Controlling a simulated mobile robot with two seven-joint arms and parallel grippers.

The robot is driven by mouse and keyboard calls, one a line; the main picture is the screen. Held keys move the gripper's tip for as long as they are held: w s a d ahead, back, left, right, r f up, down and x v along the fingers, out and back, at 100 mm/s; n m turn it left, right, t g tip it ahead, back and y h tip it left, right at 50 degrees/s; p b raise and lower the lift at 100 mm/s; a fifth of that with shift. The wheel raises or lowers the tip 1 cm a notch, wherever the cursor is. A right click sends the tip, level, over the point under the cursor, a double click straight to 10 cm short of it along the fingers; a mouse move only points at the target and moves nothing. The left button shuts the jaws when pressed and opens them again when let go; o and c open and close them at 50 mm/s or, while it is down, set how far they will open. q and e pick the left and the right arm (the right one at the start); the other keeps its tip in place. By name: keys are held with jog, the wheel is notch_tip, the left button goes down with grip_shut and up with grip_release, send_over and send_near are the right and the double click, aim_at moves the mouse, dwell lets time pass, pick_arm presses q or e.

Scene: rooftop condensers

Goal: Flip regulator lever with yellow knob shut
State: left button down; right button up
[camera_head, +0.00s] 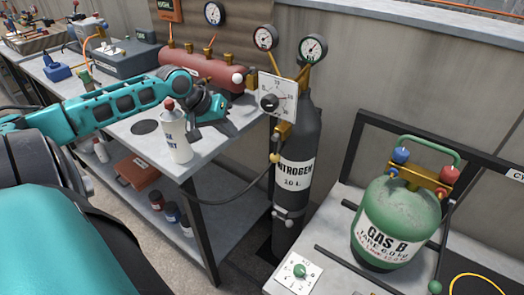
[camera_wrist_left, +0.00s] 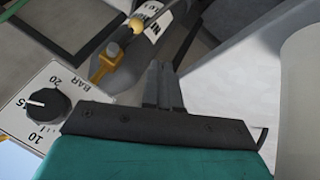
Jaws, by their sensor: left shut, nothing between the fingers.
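The nitrogen regulator has a white dial plate (camera_head: 277,97) with a black knob and brass fittings (camera_head: 284,129), at the neck of the dark nitrogen cylinder (camera_head: 299,140). A small yellow knob (camera_head: 275,158) hangs below the brass fitting; its lever stem is hard to make out. In the left wrist view the yellow knob (camera_wrist_left: 137,25) shows beyond a brass fitting (camera_wrist_left: 105,65), with the dial plate (camera_wrist_left: 42,102) at lower left. My left gripper (camera_head: 230,126) is shut and empty, left of the regulator and apart from it. Its fingers (camera_wrist_left: 163,88) point toward the knob's side. My right gripper is not in view.
A white bottle with a red top (camera_head: 175,138) stands on the bench corner under my left arm. A red tank (camera_head: 205,70) lies behind. A black hose (camera_head: 236,196) loops below the yellow knob. A green gas cylinder (camera_head: 395,222) stands on the right table.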

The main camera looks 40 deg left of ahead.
aim_at(275, 151)
pick_arm(q)
jog(key=d+r+b+x, duration=0.1)
jog(key=b+x, duration=0.3)
jog(key=x, duration=0.8)
jog(key=shift+w+d+f, duration=0.35)
jog(key=shift+w+d, duration=0.25)
jog(key=shift+d, duration=0.3)
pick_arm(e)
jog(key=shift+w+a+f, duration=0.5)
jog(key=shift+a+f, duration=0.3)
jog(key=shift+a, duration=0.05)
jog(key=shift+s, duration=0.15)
pick_arm(q)
jog(key=shift+d+h, duration=0.2)
jog(key=shift+h, duration=0.2)
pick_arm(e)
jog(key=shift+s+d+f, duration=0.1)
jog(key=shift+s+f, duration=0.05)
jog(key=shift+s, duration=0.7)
